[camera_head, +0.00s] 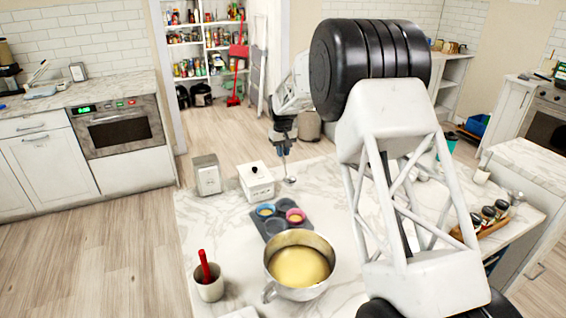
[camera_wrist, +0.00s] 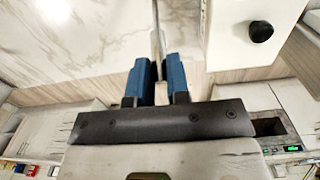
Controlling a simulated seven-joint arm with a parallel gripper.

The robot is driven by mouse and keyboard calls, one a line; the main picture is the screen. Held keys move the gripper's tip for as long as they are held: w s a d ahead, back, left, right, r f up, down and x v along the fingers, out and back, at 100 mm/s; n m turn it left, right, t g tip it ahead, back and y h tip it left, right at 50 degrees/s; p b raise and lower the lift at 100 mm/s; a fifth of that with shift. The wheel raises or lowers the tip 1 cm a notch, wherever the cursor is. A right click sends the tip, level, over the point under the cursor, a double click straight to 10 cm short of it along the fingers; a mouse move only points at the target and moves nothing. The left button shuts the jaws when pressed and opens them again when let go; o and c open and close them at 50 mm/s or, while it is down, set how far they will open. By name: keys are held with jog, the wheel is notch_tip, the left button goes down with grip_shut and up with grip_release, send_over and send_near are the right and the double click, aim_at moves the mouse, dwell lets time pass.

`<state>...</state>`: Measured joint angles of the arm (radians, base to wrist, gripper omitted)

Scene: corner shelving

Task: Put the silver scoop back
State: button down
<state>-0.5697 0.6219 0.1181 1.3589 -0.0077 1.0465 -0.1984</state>
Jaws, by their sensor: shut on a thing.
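The silver scoop (camera_head: 291,179) hangs below my gripper (camera_head: 283,148) in the head view, above the marble counter, just right of the white lidded box (camera_head: 262,190). In the wrist view my gripper's blue fingers (camera_wrist: 158,75) are shut on the scoop's thin handle (camera_wrist: 157,38), which runs up and away from the fingertips. The scoop's lower end is hard to make out in the wrist view. The white box with its black knob (camera_wrist: 260,31) shows there to the right of the fingers, apart from them.
A muffin tin (camera_head: 275,228) with blue and pink cups lies in front of the white box. A large metal bowl (camera_head: 273,277) of yellow batter stands nearer. A crock (camera_head: 210,290) with a red handle and a napkin holder (camera_head: 207,176) stand at left. Marble right of the scoop is clear.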

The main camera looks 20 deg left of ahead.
aim_at(283, 160)
jog(key=shift+f, duration=0.3)
jog(key=shift+f, duration=1.95)
jog(key=c, duration=1.1)
grip_release()
notch_tip(283, 160, up, 12)
jog(key=shift+r, duration=0.1)
